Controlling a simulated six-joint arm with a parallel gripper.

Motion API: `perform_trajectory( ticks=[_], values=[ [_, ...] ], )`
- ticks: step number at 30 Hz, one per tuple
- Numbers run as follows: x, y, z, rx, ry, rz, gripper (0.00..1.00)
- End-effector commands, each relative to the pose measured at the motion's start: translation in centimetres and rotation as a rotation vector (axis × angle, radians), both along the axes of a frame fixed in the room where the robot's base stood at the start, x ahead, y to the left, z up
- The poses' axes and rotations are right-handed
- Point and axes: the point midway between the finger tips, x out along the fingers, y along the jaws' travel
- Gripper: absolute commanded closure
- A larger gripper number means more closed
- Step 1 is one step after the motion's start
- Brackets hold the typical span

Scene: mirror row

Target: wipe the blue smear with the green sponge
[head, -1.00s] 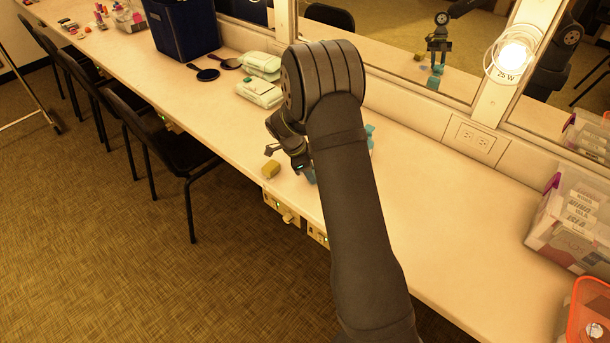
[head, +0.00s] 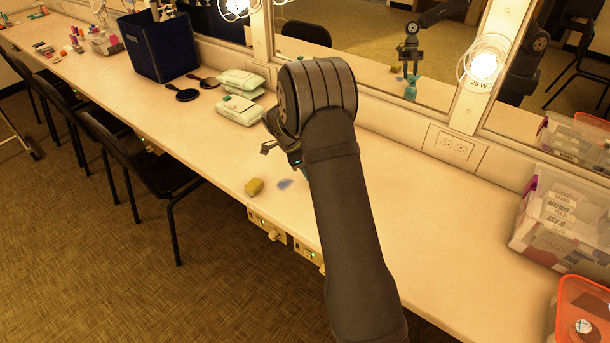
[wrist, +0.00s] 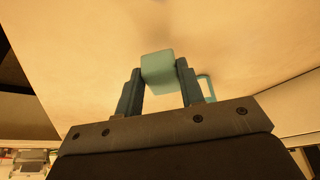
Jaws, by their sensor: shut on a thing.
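My gripper (wrist: 158,85) is shut on a teal-green block, the green sponge (wrist: 158,72), in the wrist view. The sponge sits between both fingertips above the pale counter. In the head view my arm hides the fingertips and the sponge. In the wrist view I cannot make out the smear clearly.
A teal frame-like thing (wrist: 207,88) shows beside the right finger. Wipe packs (head: 240,108) lie behind; a clear bin (head: 560,215) stands right. The mirror (head: 370,55) borders the back.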

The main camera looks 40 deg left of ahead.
Motion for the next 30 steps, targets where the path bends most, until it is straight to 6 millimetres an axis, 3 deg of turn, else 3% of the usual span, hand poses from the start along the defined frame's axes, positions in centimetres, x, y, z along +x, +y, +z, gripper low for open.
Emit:
perform_trajectory(
  ticks=[15, 30],
  values=[
    [0.0, 0.1, 4.4, 0.002, -0.001, 0.0, 0.86],
    [0.2, 0.0, 5.0, 0.002, -0.001, 0.003, 0.86]
  ],
)
